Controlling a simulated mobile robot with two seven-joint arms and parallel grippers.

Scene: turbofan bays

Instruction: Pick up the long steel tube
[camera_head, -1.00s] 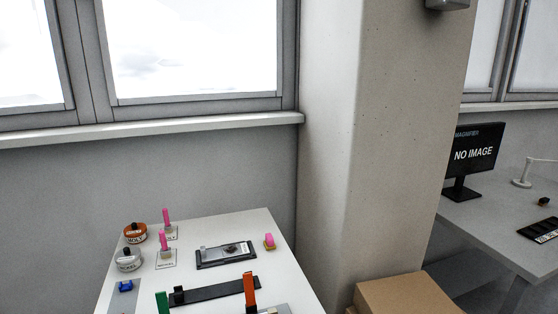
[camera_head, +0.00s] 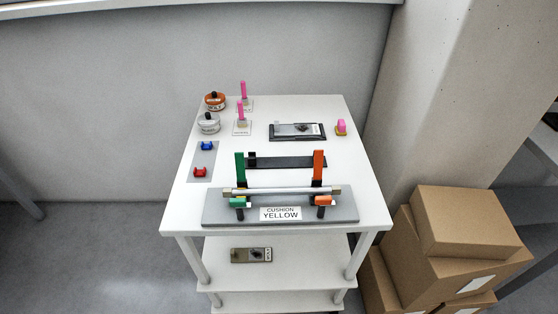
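The long steel tube (camera_head: 280,191) lies level across a grey stand (camera_head: 345,212) near the front edge of the white table. A green clamp piece (camera_head: 237,202) sits at its left part and an orange one (camera_head: 323,200) at its right part. A label on the stand reads "CUSHION YELLOW". Neither of my grippers shows in the head view.
Behind the tube are upright green (camera_head: 240,165) and orange (camera_head: 318,166) pieces and a black bar (camera_head: 285,162). Jars, pink-handled tools and a dark tray (camera_head: 297,131) stand farther back. Cardboard boxes (camera_head: 465,225) are stacked to the right of the table (camera_head: 185,205).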

